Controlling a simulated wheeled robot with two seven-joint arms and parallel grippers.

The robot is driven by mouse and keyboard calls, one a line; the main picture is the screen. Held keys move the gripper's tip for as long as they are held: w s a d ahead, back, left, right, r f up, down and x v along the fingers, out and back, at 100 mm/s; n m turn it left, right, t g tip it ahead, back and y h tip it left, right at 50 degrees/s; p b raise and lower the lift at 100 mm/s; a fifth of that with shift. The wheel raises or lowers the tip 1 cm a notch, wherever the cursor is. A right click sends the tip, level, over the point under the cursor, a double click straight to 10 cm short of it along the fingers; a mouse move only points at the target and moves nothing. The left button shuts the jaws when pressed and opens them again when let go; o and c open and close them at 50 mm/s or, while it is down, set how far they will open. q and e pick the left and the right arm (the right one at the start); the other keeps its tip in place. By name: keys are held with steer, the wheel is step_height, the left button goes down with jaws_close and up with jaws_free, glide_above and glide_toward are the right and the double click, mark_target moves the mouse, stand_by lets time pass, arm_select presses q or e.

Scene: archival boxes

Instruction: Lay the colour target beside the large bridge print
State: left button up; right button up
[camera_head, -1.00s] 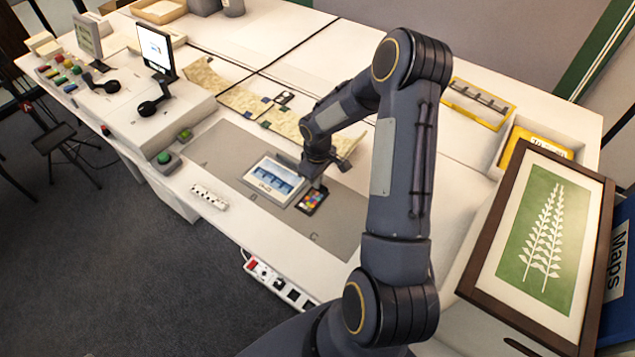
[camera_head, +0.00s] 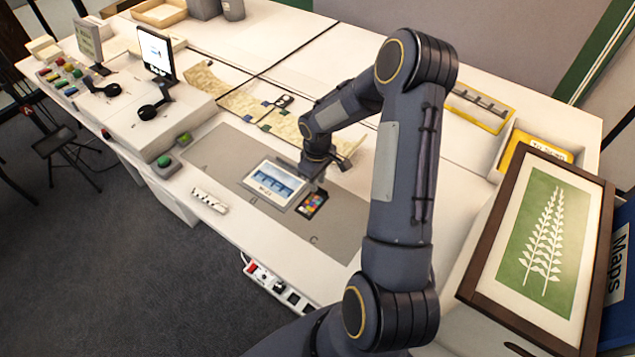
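The large bridge print (camera_head: 276,184), a pale-bordered sheet with blue pictures, lies on the grey mat (camera_head: 226,152). The colour target (camera_head: 312,204), a small dark card with coloured patches, lies flat on the mat just right of the print, with a narrow gap between them. My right gripper (camera_head: 317,172) is just above and behind the target, close to the print's upper right corner. It looks apart from the target. Its fingers are too small and dark to tell whether they are open. My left gripper is not in view.
A patterned strip (camera_head: 217,88) lies behind the mat. A framed leaf print (camera_head: 542,240) and a yellow-edged tray (camera_head: 478,106) are at the right.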

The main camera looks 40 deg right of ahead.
step_height(320, 180, up, 10)
steer(key=s+a+r+m+t, duration=0.2)
steer(key=s+a+r, duration=0.45)
steer(key=r, duration=0.35)
steer(key=s+a+r+m+t+y, duration=0.3)
steer(key=s+a, duration=0.7)
steer(key=s, duration=0.4)
steer(key=shift+s+a+t+y+b, duration=0.15)
steer(key=shift+s+t+y+b, duration=0.15)
steer(key=shift+y+b, duration=0.1)
